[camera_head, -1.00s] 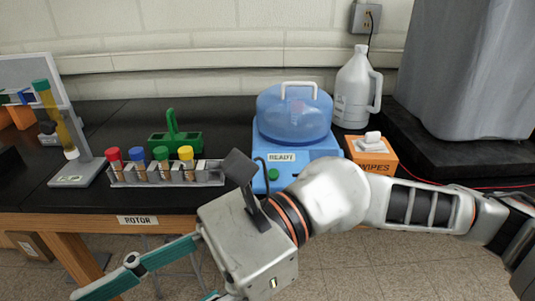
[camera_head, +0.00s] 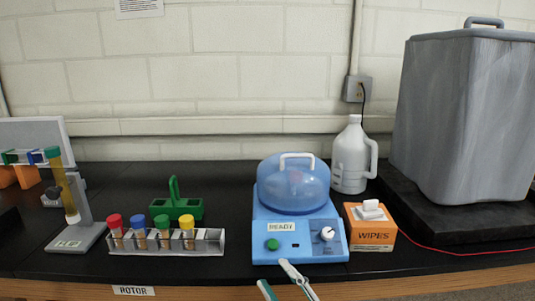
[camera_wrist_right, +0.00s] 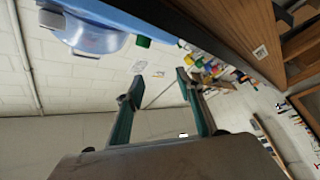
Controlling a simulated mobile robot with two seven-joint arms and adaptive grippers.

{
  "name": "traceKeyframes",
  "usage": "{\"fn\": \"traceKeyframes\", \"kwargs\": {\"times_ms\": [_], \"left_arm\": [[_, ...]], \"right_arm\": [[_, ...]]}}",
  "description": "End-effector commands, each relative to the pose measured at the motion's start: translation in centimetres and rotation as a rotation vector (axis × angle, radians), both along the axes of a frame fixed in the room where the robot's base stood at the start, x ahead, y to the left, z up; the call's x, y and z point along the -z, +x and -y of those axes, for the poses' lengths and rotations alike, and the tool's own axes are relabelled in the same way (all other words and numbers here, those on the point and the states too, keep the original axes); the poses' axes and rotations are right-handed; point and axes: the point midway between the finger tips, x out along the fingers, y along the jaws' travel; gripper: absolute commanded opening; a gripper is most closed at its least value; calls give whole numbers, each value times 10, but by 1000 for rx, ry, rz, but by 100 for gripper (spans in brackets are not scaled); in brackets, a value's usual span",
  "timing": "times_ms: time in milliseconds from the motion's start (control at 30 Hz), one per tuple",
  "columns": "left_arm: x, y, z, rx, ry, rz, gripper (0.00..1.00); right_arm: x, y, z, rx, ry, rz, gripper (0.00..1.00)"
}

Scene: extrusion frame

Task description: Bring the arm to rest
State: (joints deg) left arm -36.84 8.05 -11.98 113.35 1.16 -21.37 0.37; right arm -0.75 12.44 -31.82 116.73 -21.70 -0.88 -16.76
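My right gripper (camera_head: 276,276) shows only by its fingertips at the bottom edge of the head view, in front of the bench edge and below the blue centrifuge (camera_head: 300,250). In the right wrist view its two teal fingers (camera_wrist_right: 160,82) stand wide apart with nothing between them, so it is open and empty. The rest of the right arm is out of the head view. My left gripper is in neither view.
On the black bench are a rack (camera_head: 208,241) of colour-capped tubes, a green carrier (camera_head: 184,209), an orange wipes box (camera_head: 372,235), a white jug (camera_head: 350,160) and a large grey container (camera_head: 460,120). A tube stand (camera_head: 77,237) is at left.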

Motion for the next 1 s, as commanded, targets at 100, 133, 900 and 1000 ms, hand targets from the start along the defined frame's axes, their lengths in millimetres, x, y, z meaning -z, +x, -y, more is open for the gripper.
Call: {"fn": "traceKeyframes", "kwargs": {"times_ms": [100,133,900,1000], "left_arm": [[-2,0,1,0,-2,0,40],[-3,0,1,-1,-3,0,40],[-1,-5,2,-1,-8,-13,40],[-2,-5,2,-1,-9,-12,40]], "right_arm": [[78,-7,37,79,66,-248,37],[97,-11,46,100,80,-305,37],[347,-182,179,452,299,-1102,37],[347,-182,179,451,299,-1102,37]]}}
